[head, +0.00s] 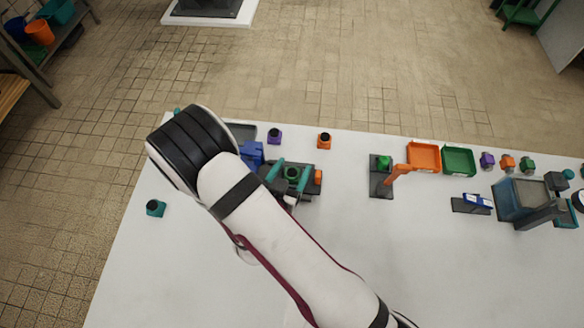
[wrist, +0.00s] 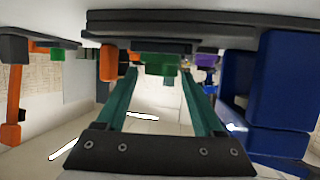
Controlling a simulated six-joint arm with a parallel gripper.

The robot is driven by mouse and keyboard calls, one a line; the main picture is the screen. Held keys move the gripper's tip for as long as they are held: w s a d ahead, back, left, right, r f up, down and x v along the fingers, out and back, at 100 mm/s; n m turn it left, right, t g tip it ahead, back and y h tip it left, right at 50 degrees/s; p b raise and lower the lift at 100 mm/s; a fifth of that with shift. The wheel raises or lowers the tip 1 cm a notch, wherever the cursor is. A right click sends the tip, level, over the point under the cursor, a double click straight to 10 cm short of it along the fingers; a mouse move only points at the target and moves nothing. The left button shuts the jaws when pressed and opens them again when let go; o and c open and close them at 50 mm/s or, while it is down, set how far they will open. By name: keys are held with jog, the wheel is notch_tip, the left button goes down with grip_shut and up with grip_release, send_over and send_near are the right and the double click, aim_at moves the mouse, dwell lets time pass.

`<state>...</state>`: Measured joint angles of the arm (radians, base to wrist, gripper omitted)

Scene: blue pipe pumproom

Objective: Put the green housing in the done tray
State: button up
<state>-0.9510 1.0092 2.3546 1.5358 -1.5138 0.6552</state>
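A green housing (head: 291,174) sits in a dark fixture (head: 308,190) left of the table's middle. In the wrist view the green housing (wrist: 158,62) shows between and beyond my teal fingertips, its ends hidden by dark parts above it. My gripper (head: 289,176) has its fingers spread on either side of the housing. The fingers also show in the wrist view (wrist: 158,80), with gaps between them and the housing. A green tray (head: 459,161) and an orange tray (head: 424,157) lie side by side at the back; I cannot tell which is the done tray.
A blue block (head: 251,153) stands close left of the fixture, large in the wrist view (wrist: 285,95). A dark stand with an orange post (head: 395,175) and a green piece (head: 384,161) lies between fixture and trays.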

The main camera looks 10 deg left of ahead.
jog(key=shift+f, duration=0.2)
jog(key=r+v, duration=0.1)
jog(key=v, duration=1.5)
jog(key=w+a+f+m+g+y, duration=0.1)
jog(key=w+a+m+g+y, duration=0.25)
jog(key=a+g, duration=0.2)
jog(key=s+d+r+n+g+y, duration=0.1)
jog(key=d+r+g+y, duration=0.2)
jog(key=d+r+g, duration=0.2)
notch_tip(320, 180, up, 5)
jog(key=d, duration=0.3)
jog(key=shift+s+r+n+y, duration=0.25)
jog(key=shift+s+n+y, duration=0.1)
jog(key=shift+o, duration=0.5)
jog(key=s+d+r+m+g+h, duration=0.1)
jog(key=s+d+r+g+h, duration=0.1)
jog(key=s+d, duration=0.6)
jog(key=d+g, duration=0.1)
jog(key=d, duration=0.3)
jog(key=shift+s+r+h, duration=0.3)
jog(key=shift+r, duration=0.1)
